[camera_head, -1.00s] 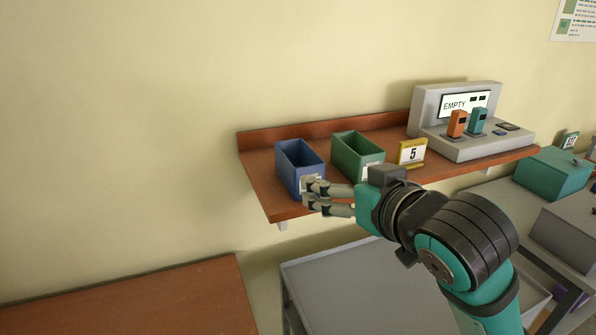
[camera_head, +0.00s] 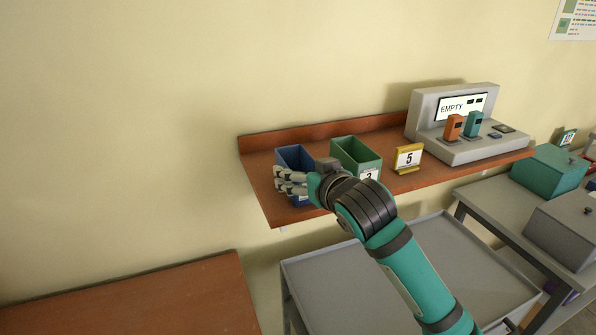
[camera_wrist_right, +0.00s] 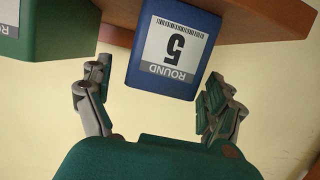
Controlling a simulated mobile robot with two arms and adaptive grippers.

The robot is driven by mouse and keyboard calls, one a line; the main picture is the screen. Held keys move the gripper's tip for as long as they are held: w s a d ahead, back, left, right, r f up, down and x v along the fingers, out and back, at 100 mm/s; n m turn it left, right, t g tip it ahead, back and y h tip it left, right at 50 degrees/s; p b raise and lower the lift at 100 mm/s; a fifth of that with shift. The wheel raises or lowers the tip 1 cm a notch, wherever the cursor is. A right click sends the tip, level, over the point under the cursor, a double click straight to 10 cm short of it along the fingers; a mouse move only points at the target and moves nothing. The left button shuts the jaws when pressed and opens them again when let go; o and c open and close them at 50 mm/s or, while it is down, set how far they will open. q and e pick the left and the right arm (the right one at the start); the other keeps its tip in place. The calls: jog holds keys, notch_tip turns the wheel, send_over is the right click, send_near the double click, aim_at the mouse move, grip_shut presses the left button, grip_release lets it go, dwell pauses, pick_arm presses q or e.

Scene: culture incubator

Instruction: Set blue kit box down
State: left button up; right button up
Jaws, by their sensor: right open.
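The blue kit box (camera_head: 296,157) stands on the left part of the wooden wall shelf (camera_head: 262,184), its open top showing in the head view. In the right wrist view my right gripper (camera_wrist_right: 156,95) is open, one finger on each side of the box's near end, with a gap at the left finger. My left gripper is not in view.
A green box (camera_head: 356,153) stands just right of the blue box; it also shows in the wrist view (camera_wrist_right: 60,25). A yellow "5" sign (camera_head: 408,158) and a grey device reading EMPTY (camera_head: 440,128) stand farther right. A grey cart (camera_head: 325,285) is below.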

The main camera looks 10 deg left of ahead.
jog(key=p+x, duration=0.1)
jog(key=x, duration=0.2)
jog(key=shift+w+a, duration=0.1)
jog(key=shift+a, duration=0.05)
jog(key=shift+r, duration=0.1)
jog(key=c, duration=1.3)
